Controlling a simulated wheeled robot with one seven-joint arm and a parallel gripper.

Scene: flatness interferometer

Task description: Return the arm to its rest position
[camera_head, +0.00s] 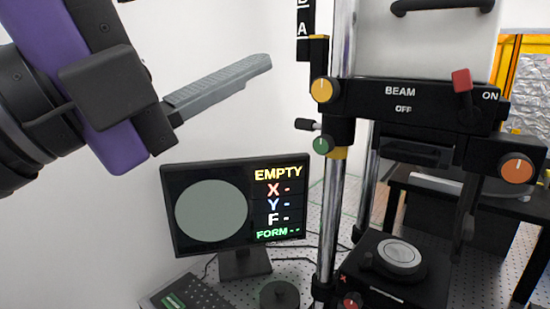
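My gripper (258,68) is at the upper left, with a purple and black body. Its grey ribbed finger part points right and slightly up, in the air in front of the white wall. From this side the fingers overlap, so I cannot tell whether they are open or shut. No object shows at the fingertips. The gripper is above the monitor (240,158) and left of the interferometer's chrome column (333,210), apart from both.
The interferometer's beam housing (400,105) has a red lever (462,80) near "ON". A stage with a round disc (400,254) sits below. The monitor reads "EMPTY". A keyboard (190,297) and dark round knob-topped piece (280,295) are in front. Space around the fingertips looks free.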

